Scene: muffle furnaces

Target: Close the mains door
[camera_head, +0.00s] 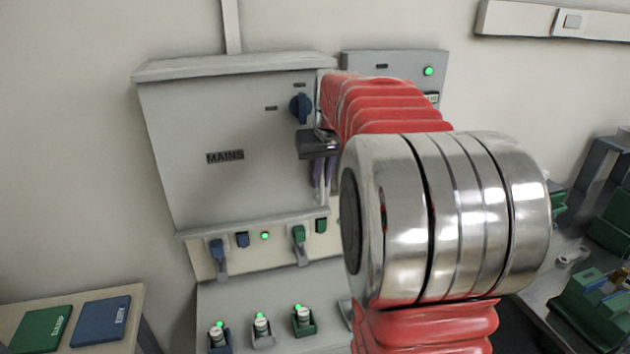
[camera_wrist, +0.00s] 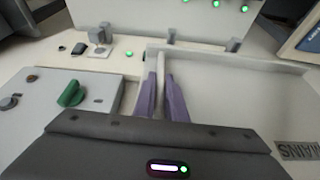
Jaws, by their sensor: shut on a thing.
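The mains door (camera_head: 190,150) is the pale grey panel marked MAINS on the wall cabinet, with a blue knob (camera_head: 300,108) near its upper right. It looks flush or nearly flush with the cabinet; I cannot tell whether a small gap remains. My gripper (camera_head: 322,178) is at the door's right edge, below the knob. In the wrist view, its purple fingers (camera_wrist: 161,98) are shut on a thin pale strip that looks like the door's edge. The MAINS label (camera_wrist: 298,152) appears upside down there. My arm hides part of the cabinet's right side.
A second wall box (camera_head: 428,72) with a green light is behind my arm. A green knob (camera_wrist: 71,94) shows beside the door in the wrist view. Switches and lit plugs are below the cabinet. A table (camera_head: 60,302) with two coloured plates stands at lower left.

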